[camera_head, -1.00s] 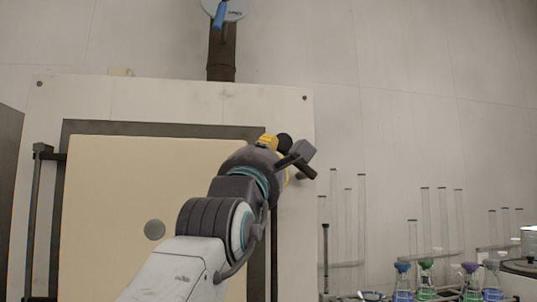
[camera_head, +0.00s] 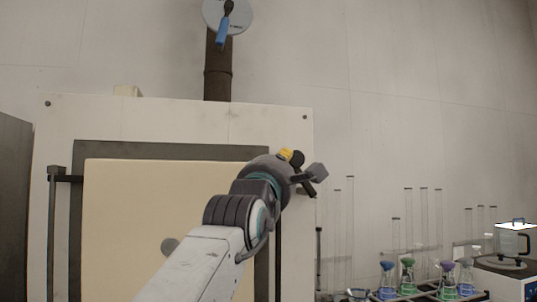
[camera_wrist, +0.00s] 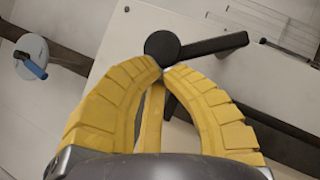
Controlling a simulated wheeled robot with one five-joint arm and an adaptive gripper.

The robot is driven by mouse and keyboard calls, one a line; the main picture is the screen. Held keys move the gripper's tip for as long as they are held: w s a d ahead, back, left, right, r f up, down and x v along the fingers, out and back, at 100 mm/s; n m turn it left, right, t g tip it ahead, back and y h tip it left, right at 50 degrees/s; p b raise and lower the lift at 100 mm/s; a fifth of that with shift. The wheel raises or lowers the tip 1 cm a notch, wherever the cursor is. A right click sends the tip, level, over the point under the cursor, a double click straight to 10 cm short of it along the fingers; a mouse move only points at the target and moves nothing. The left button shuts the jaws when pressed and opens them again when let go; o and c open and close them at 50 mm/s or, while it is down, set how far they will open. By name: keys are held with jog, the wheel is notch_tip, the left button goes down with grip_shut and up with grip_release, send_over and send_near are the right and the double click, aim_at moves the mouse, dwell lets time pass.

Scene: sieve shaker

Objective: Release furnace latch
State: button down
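The furnace (camera_head: 75,118) is a pale panel with a cream door (camera_head: 130,215) set in a dark frame. Its latch (camera_wrist: 215,45), a black lever with a round hub, shows in the wrist view just beyond my fingertips, the lever pointing right. In the head view a dark handle (camera_head: 318,172) juts past the panel's right edge beside my wrist. My gripper (camera_wrist: 163,68) has yellow ribbed fingers with the tips drawn together at the hub's lower edge. Nothing shows between the tips. I cannot tell if they touch the hub. My arm hides part of the door.
A dark pipe (camera_head: 218,70) with a round plate and a blue handle (camera_head: 221,32) rises above the furnace. To the right stand a rack of coloured flasks (camera_head: 425,292), tall glass tubes and a machine with a jug (camera_head: 510,245). Plain wall lies above them.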

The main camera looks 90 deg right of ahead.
jog(key=s+r+m+y+p, duration=0.1)
jog(key=p, duration=0.1)
jog(key=s+r+m+y+p, duration=0.1)
jog(key=m+p, duration=0.1)
jog(key=p, duration=0.1)
jog(key=shift+s+d+r+g, duration=0.2)
jog(key=shift+d+r+g, duration=0.1)
jog(key=shift+d+r, duration=0.1)
jog(key=s+m+p, duration=0.1)
jog(key=p, duration=0.1)
jog(key=m+y+p, duration=0.1)
jog(key=p, duration=0.1)
jog(key=s+m+y+p, duration=0.1)
jog(key=p, duration=0.2)
jog(key=shift+s+d+r+m, duration=0.3)
jog(key=shift+d+m, duration=0.05)
jog(key=shift+m, duration=0.05)
jog(key=shift+s, duration=0.1)
jog(key=shift+r, duration=0.2)
